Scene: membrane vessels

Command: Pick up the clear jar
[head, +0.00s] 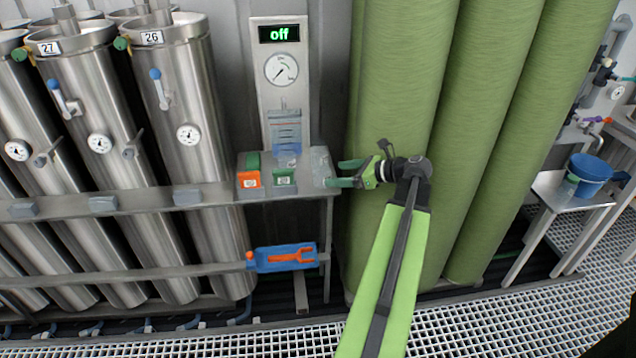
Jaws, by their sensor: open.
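My gripper (345,173) reaches in from the right at the end of my green arm. Its two green fingers are apart and point left at the jar.
Steel vessels (180,110) line the left; large green columns (400,90) stand behind my arm. A blue bucket (588,172) is at right.

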